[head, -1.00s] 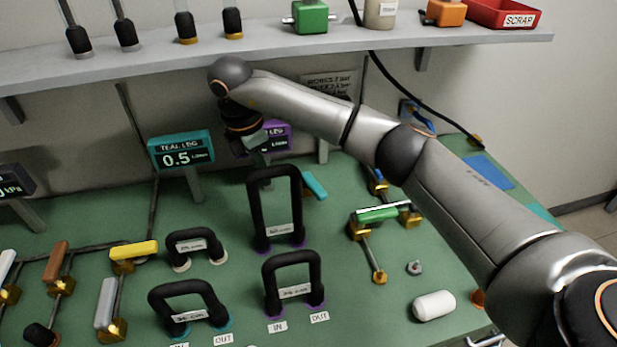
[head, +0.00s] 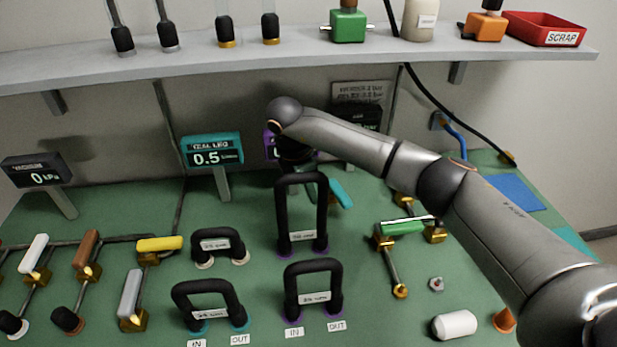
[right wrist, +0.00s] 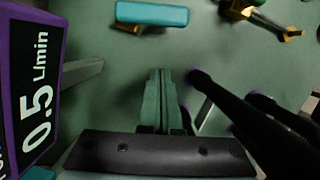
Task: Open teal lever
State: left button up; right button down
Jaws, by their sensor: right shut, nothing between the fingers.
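The teal lever (head: 340,193) is a bar handle on a brass valve at the back of the green bench, just right of a tall black hose loop (head: 318,215). The lever also shows at the top of the right wrist view (right wrist: 152,14). My right gripper (right wrist: 160,73) is shut and empty. Its fingertips point toward the lever, with a visible gap between them in the picture. In the head view the gripper is mostly hidden behind the tall loop. My left gripper is not in view.
A purple flow display (right wrist: 35,85) stands left of the gripper, and a teal display (head: 212,150) is further left. A green-handled valve (head: 402,228) is to the right. Lower hose loops (head: 312,290) stand in front. A shelf (head: 300,55) runs above the bench.

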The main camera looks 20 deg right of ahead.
aim_at(339, 196)
jog(key=x, duration=0.3)
jog(key=shift+d, duration=0.35)
jog(key=shift+d+p, duration=0.4)
jog(key=shift+d, duration=1.25)
